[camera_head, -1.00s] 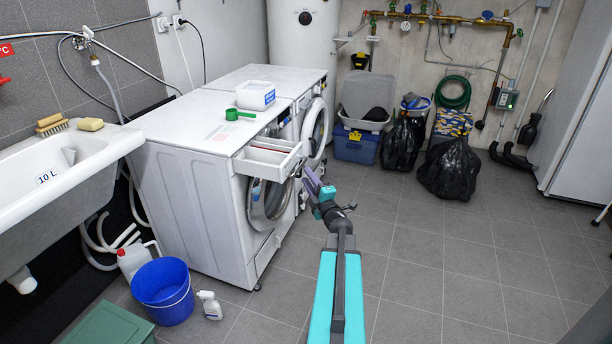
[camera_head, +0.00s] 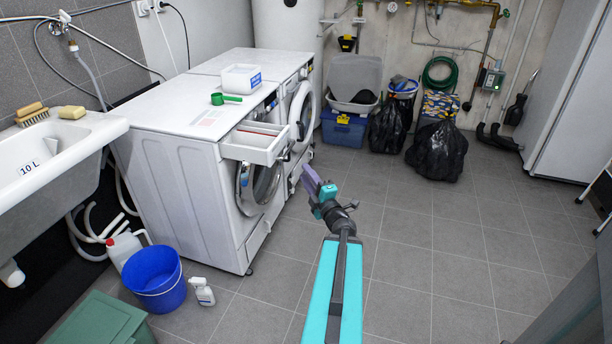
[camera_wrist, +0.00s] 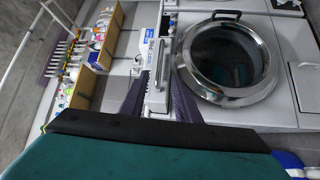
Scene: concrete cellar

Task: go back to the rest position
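My gripper (camera_head: 309,178) with purple fingers is at the end of my teal arm, over the floor to the right of the front washing machine (camera_head: 180,170). It looks clear of the machine's pulled-out white detergent drawer (camera_head: 258,157). In the wrist view, the two fingers of my gripper (camera_wrist: 158,105) stand apart, with white surfaces showing between them. I see nothing held. A round glass machine door (camera_wrist: 225,60) shows to their right in that view.
A blue bucket (camera_head: 155,278), spray bottle (camera_head: 202,292) and green box (camera_head: 100,322) are at lower left. Black bags (camera_head: 437,152) and a blue crate (camera_head: 343,130) line the back wall.

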